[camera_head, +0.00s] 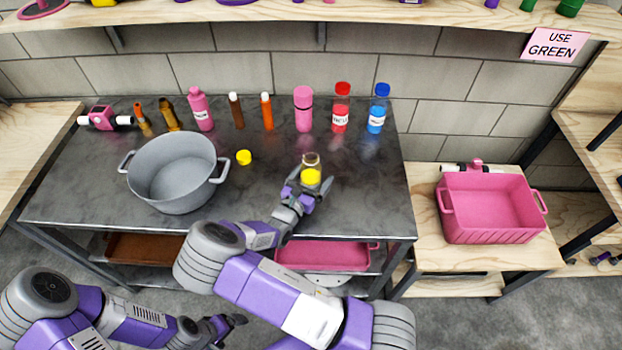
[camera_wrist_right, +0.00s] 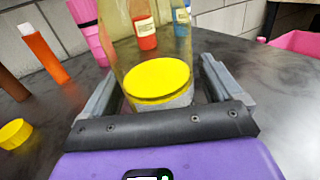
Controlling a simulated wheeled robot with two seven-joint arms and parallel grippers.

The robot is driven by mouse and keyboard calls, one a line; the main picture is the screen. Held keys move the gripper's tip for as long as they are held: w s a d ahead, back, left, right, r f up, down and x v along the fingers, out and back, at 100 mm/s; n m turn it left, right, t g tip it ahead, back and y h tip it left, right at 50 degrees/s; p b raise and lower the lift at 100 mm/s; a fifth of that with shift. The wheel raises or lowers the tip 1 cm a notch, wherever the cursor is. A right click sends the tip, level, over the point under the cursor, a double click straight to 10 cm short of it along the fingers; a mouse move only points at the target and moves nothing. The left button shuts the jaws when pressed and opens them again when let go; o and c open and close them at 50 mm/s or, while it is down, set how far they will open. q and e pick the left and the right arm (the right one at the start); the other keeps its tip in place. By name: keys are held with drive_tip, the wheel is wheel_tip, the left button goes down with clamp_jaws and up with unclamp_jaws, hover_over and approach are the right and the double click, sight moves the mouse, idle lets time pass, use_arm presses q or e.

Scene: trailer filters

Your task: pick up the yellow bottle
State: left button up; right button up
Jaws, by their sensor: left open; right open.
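The yellow bottle (camera_head: 311,177) is clear, with yellow contents low inside. It stands upright on the dark table, right of the grey pot. In the right wrist view the bottle (camera_wrist_right: 157,82) rises between the two fingers, its top cut off by the frame edge. My right gripper (camera_head: 310,186) is open, with a finger on each side of the bottle; gaps show beside it. My left gripper (camera_head: 236,326) is open and empty, low in front of the table.
A grey pot (camera_head: 176,172) stands left, a yellow cap (camera_head: 243,157) between it and the bottle. Pink (camera_head: 303,108), red (camera_head: 341,107) and blue (camera_head: 377,108) bottles stand behind, among several other items. A pink crate (camera_head: 490,208) sits on the right side table. The table's right front is clear.

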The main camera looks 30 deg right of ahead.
drive_tip(key=shift+w+d, duration=0.15)
drive_tip(key=shift+d, duration=0.1)
drive_tip(key=c, duration=1.1)
drive_tip(key=shift+r, duration=0.1)
drive_tip(key=shift+c, duration=0.8)
drive_tip(key=shift+r, duration=0.1)
